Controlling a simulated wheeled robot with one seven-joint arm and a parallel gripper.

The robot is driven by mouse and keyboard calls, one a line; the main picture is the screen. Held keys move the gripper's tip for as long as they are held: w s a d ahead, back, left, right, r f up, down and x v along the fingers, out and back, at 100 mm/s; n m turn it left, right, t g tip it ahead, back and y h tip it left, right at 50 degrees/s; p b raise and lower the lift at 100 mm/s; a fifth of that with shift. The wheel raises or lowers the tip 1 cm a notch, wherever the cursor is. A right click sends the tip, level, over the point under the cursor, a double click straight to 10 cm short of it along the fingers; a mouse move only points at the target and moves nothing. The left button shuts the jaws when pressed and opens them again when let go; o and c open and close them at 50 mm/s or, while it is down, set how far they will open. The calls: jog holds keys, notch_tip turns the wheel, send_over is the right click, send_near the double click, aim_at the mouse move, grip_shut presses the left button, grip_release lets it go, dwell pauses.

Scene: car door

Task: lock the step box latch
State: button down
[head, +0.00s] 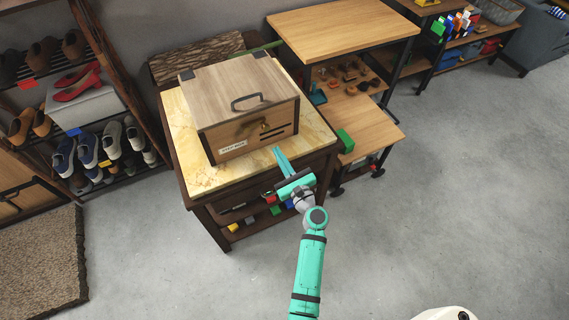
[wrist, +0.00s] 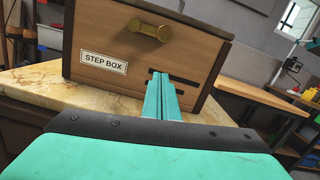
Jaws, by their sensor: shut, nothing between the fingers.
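The step box (head: 243,103) is a wooden box with dark corners and a dark handle on its closed lid, standing on a marble-topped stand. Its front carries a "STEP BOX" label (wrist: 104,63), dark slots and a brass knob-like latch (wrist: 150,30). The latch also shows small in the head view (head: 264,127). My gripper (head: 278,150) is teal, with its fingers together and nothing between them. In the wrist view the fingertips (wrist: 160,76) point at the box front, below and slightly right of the latch. They appear apart from the latch; whether they touch the front is unclear.
The marble top (head: 187,135) has a bare strip in front of the box. A green block (head: 345,141) sits on the low wooden shelf to the right. A shoe rack (head: 85,100) stands at left. The grey floor (head: 430,190) at right is clear.

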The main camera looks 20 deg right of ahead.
jog(key=shift+w+a+r, duration=0.2)
jog(key=shift+w+r, duration=0.75)
jog(key=shift+r, duration=0.1)
jog(key=shift+w+a+r, duration=0.2)
jog(key=shift+w+r, duration=0.75)
jog(key=shift+r, duration=0.05)
